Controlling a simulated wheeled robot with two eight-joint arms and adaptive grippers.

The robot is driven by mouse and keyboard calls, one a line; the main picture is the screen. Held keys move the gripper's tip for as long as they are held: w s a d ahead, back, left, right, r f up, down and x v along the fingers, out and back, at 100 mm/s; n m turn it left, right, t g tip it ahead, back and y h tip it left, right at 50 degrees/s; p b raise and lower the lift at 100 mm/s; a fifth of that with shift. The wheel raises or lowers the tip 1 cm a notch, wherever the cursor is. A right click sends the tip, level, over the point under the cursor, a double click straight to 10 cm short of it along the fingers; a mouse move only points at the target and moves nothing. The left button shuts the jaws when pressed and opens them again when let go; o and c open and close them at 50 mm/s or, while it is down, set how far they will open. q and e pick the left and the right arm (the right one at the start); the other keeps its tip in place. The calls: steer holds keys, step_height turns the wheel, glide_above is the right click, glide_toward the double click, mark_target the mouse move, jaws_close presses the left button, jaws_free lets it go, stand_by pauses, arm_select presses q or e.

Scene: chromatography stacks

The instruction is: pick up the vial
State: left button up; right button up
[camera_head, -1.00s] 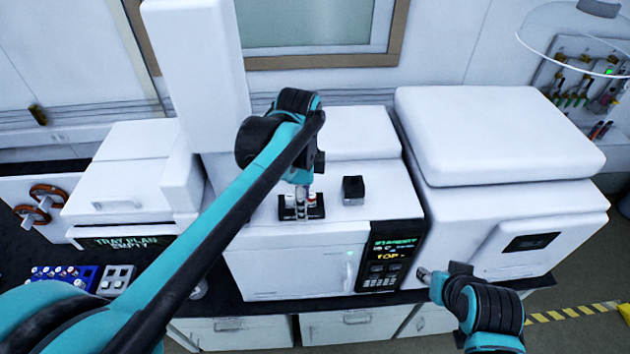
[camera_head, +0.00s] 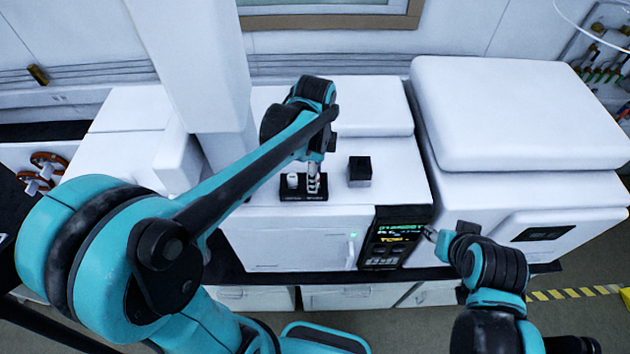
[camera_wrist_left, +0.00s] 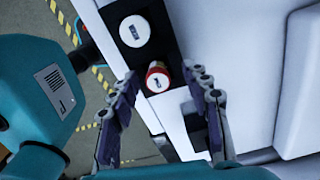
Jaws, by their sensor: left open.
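A small black holder (camera_head: 304,196) sits on top of the middle white instrument and bears two vials. The vial with a plain white cap (camera_head: 292,181) stands upright at its left; it also shows in the left wrist view (camera_wrist_left: 135,31). The vial with a red-rimmed white cap (camera_wrist_left: 158,76) is largely hidden behind my left gripper (camera_head: 314,184) in the head view. The left gripper is open, pointing down over the holder's right part. In the wrist view its fingers lie either side of the red-rimmed cap; contact is unclear. My right gripper (camera_head: 430,234) is low, before the instrument's panel.
A black cube-like block (camera_head: 359,171) stands right of the holder on the same top. A tall white column (camera_head: 195,60) rises behind left. A larger white instrument (camera_head: 520,115) stands at the right. The control panel (camera_head: 393,238) is on the front.

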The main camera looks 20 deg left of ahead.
arm_select(q)
steer(key=shift+s+f, duration=0.1)
steer(key=shift+s, duration=0.05)
jaws_close()
